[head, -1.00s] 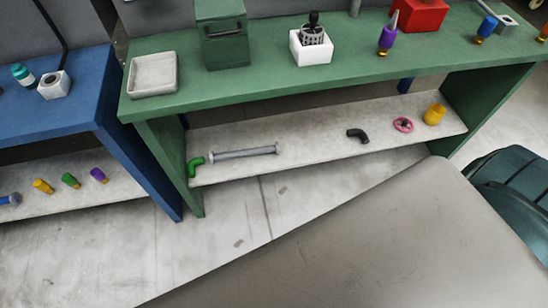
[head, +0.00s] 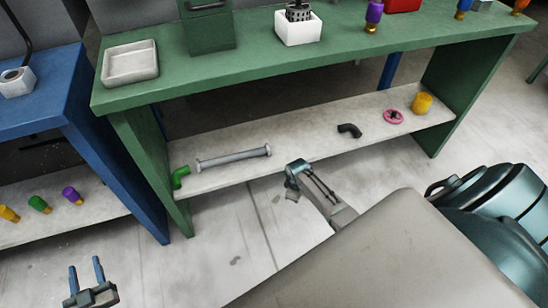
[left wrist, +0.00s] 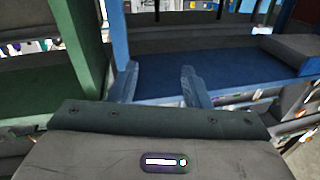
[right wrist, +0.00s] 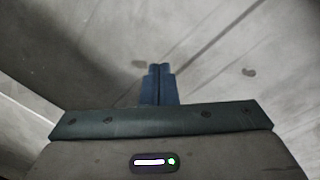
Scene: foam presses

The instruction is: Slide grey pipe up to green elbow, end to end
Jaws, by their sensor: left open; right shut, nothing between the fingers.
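The grey pipe (head: 234,158) lies on the pale lower shelf of the green bench, with a flange at each end. The green elbow (head: 180,177) lies just left of it near the shelf's left end. A small gap shows between the pipe's left end and the elbow. My left gripper (head: 85,265) is open and empty, low at the left above the floor, well away from both. Its spread fingers show in the left wrist view (left wrist: 158,72). My right gripper (right wrist: 159,68) is shut and empty over bare floor. In the head view my right arm reaches just in front of the shelf, right of the pipe.
A black elbow (head: 349,130), a pink ring-shaped part (head: 393,116) and a yellow part (head: 422,103) lie farther right on the shelf (head: 300,147). The green bench top (head: 250,66) overhangs it. A blue bench (head: 95,130) stands at the left. Shelf between pipe and black elbow is clear.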

